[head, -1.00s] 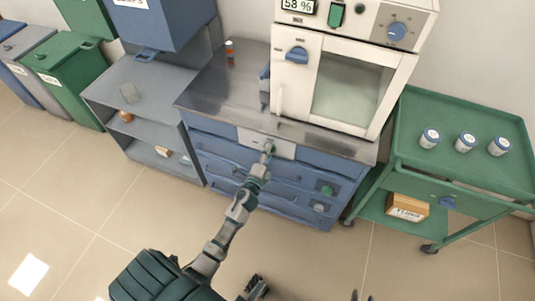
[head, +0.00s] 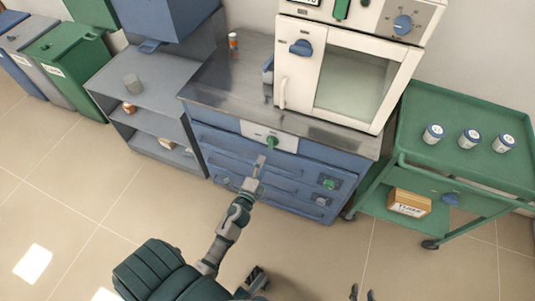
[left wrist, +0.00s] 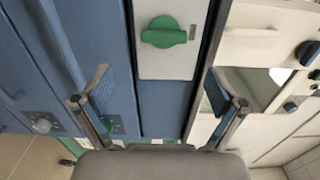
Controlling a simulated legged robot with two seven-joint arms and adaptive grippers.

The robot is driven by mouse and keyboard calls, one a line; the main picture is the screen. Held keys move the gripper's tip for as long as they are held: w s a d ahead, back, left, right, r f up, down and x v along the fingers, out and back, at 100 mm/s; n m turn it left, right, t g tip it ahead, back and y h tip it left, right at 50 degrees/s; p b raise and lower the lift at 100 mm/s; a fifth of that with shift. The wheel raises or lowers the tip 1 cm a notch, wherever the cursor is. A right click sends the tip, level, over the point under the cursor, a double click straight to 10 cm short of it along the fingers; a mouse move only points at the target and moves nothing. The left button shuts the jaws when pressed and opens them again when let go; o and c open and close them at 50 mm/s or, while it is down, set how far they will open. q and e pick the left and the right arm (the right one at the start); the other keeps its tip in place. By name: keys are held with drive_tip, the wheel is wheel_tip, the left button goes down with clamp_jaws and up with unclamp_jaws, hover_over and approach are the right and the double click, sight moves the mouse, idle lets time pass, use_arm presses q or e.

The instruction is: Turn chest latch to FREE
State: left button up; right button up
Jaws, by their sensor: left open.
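The chest latch is a green knob (head: 271,142) on a white plate at the top of the blue chest front (head: 225,146). In the left wrist view the latch (left wrist: 163,32) lies beyond the fingertips, its grip bar running across the picture. No readable marking shows beside it. My left gripper (head: 258,165) is just below and in front of the latch, apart from it. In the left wrist view its fingers (left wrist: 157,82) are wide apart with nothing between them. Two dark fingertips of my right gripper (head: 362,295) show apart at the bottom edge, away from the chest.
A white furnace (head: 352,75) stands on the metal top above the chest. Another green knob (head: 328,184) sits lower right on the chest. A green cart (head: 470,175) with several jars stands right, a grey shelf (head: 150,85) left. The floor in front is clear.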

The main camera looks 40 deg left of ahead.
use_arm(q)
drive_tip(key=shift+v, duration=1.65)
